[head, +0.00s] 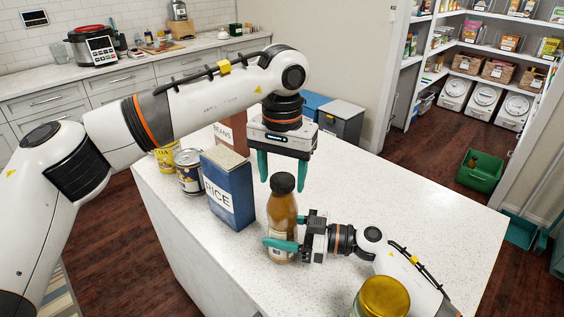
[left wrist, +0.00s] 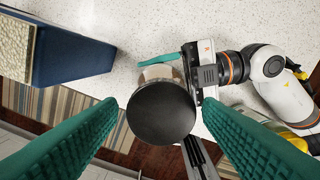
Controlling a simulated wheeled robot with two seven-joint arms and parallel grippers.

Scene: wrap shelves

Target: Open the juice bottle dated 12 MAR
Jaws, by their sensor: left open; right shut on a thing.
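The juice bottle (head: 282,218) stands upright on the white island counter, amber with a dark cap (head: 283,183). Its label is mostly hidden and I cannot read a date. My right gripper (head: 284,243) is shut around the bottle's lower body from the right.
A blue rice box (head: 229,190), a can (head: 189,172), a yellow can (head: 167,158) and a beans box (head: 231,132) stand left of the bottle. A gold-lidded jar (head: 382,298) is at the front right. The counter's right side (head: 400,195) is clear.

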